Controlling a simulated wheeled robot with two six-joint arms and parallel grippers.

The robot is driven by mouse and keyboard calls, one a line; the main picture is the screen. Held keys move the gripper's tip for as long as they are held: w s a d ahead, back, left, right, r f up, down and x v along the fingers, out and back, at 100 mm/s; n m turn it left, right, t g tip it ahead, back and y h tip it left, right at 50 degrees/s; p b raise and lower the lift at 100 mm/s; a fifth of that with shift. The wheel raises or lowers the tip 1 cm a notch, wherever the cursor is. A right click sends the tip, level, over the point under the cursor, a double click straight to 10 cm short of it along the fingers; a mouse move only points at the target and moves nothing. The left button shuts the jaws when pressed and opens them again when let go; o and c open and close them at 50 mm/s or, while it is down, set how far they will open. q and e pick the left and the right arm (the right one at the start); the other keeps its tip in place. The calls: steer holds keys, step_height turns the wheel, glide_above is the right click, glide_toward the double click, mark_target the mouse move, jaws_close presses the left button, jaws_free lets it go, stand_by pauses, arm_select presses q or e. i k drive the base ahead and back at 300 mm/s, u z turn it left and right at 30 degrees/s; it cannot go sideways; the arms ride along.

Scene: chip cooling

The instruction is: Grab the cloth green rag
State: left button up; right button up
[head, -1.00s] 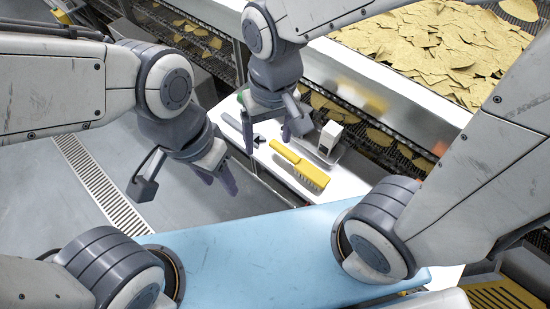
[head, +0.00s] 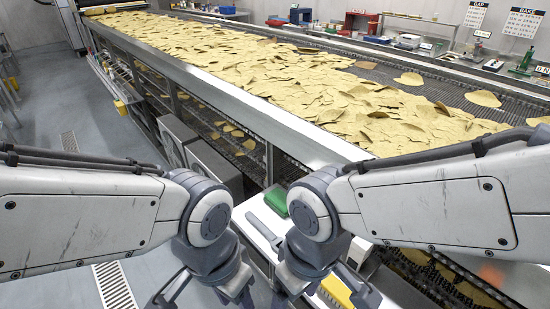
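My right arm partly covers that end of the table. My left gripper (head: 203,294) is at the lower left of the table, fingers apart and empty. My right gripper (head: 324,292) is over the near part of the table, fingers apart with nothing seen between them. Both grippers are apart from the rag, and their tips are near the bottom edge of the picture.
A grey scraper (head: 262,230) lies just in front of the rag. A yellow brush (head: 338,292) lies near my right gripper, and a small white device (head: 359,250) stands behind it. The conveyor (head: 235,98) full of chips runs behind the table. The floor at left is clear.

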mark_target(276, 198)
steer(key=u, duration=0.4)
steer(key=k, duration=0.5)
steer(key=u, duration=0.7)
steer(key=i, duration=0.9)
steer(key=z, duration=1.1)
steer(key=i, duration=0.5)
steer(key=z, duration=0.55)
